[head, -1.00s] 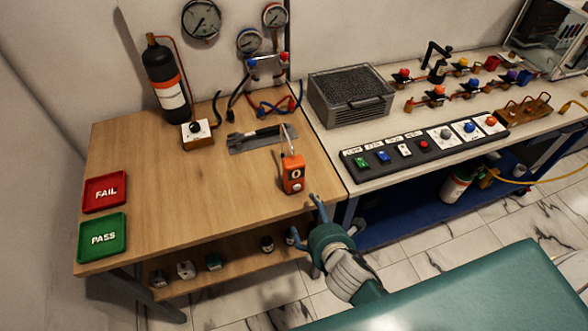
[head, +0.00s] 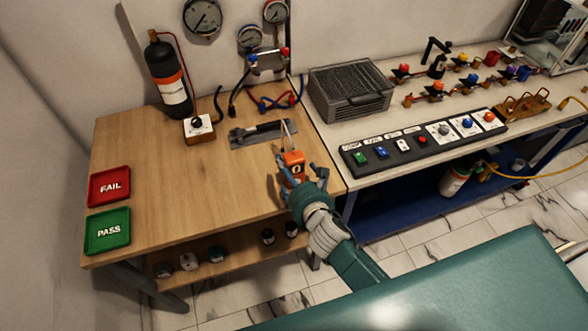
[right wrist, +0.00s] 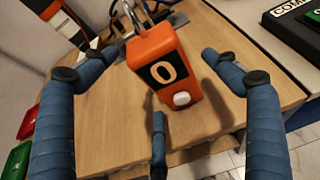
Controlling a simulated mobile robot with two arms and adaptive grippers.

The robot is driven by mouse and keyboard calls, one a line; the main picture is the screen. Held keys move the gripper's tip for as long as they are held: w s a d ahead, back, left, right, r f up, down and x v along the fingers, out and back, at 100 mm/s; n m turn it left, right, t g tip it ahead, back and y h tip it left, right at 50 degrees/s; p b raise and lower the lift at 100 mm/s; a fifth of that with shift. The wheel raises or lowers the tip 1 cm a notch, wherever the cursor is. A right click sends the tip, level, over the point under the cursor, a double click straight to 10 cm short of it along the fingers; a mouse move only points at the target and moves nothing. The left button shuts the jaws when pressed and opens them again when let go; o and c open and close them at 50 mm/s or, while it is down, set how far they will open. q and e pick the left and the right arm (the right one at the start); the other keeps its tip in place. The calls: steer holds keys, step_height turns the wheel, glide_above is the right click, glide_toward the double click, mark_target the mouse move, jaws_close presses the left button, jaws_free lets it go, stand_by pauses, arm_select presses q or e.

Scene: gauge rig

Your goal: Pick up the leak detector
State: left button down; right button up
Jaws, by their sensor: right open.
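The leak detector (head: 293,162) is a small orange box with a black face marked 0, a white button and a thin metal probe on top. It stands upright on the wooden table near its right front corner. My right gripper (head: 299,172) is open, with its blue fingers spread to either side of the detector's lower part. In the right wrist view, the detector (right wrist: 165,65) sits between the open fingers (right wrist: 160,75), with visible gaps to the side fingers. A third finger is below it. My left gripper is not in view.
A grey mat (head: 262,135) with a dark tool lies behind the detector. A red FAIL tray (head: 110,203) and a green PASS tray (head: 90,245) are at the left. A switch panel (head: 370,170) is on the bench at right. The table's middle is clear.

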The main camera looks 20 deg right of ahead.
steer(key=x, duration=0.3)
steer(key=shift+w+a, duration=0.1)
steer(key=shift+w, duration=0.05)
steer(key=shift+c, duration=0.2)
steer(key=c, duration=1.3)
steer(key=shift+c, duration=1.1)
steer(key=shift+r, duration=0.15)
